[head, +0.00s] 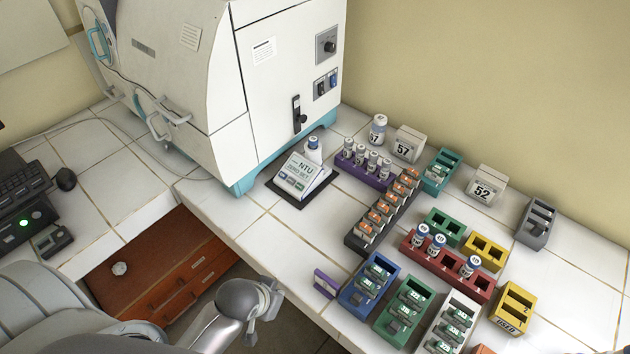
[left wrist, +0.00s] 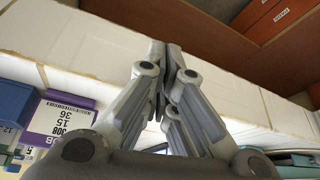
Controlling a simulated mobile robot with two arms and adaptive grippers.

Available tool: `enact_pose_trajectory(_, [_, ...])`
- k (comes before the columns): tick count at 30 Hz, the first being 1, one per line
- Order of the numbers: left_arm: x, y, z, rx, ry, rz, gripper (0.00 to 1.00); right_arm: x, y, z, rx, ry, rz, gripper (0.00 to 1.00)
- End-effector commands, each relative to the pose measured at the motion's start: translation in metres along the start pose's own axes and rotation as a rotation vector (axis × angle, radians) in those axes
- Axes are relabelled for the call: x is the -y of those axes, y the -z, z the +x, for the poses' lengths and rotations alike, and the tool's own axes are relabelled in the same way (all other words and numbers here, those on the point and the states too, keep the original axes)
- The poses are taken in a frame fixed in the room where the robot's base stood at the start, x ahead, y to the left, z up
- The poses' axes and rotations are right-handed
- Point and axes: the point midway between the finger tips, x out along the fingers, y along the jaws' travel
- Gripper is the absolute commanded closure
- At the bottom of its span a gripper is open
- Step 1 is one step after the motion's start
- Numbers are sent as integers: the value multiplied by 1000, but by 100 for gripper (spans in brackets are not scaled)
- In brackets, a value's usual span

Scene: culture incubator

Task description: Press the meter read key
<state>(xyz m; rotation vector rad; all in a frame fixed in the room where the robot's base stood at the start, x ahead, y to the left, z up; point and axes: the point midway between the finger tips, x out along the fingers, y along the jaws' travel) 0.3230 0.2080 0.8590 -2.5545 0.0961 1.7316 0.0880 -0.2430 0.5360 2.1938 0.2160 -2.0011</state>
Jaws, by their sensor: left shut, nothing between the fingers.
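The turbidity meter (head: 318,180) stands on a dark mat beside the incubator in the head view, with "NTU" on its sloped face. A small row of keys (head: 292,182) sits at the lower part of that face; I cannot make out which is the read key. A capped vial (head: 313,146) sits at the meter's top. My left gripper (head: 272,298) is off the counter's front edge, below the meter in the picture and well apart from it. In the left wrist view its fingers (left wrist: 172,52) are closed together and empty. My right gripper is not in view.
The white incubator (head: 290,80) stands behind and left of the meter. Vial racks, such as the purple one (head: 345,172) and the black one (head: 352,238), fill the right side. A purple label card (head: 325,283) is at the counter edge. Bare tiles lie before the meter.

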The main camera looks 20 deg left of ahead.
Motion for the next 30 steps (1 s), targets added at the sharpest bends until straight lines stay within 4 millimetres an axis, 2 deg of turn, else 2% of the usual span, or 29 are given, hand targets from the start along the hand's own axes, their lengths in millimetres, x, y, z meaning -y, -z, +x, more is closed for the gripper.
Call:
enact_pose_trajectory(1, [2,8,-11,-14,2,-6,100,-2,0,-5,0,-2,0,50])
enact_pose_trajectory(4, [6,30,-22,-73,1,-47,100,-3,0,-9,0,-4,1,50])
enact_pose_trajectory(11, [22,85,-14,-241,-28,-193,100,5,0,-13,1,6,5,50])
enact_pose_trajectory(14, [31,118,-16,-336,-60,-276,100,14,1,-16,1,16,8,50])
enact_pose_trajectory(18, [50,163,-13,-466,-128,-402,100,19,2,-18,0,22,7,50])
enact_pose_trajectory(24, [82,224,-21,-632,-261,-575,100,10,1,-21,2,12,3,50])
enact_pose_trajectory(30, [110,266,-37,-739,-390,-697,100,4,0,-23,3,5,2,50])
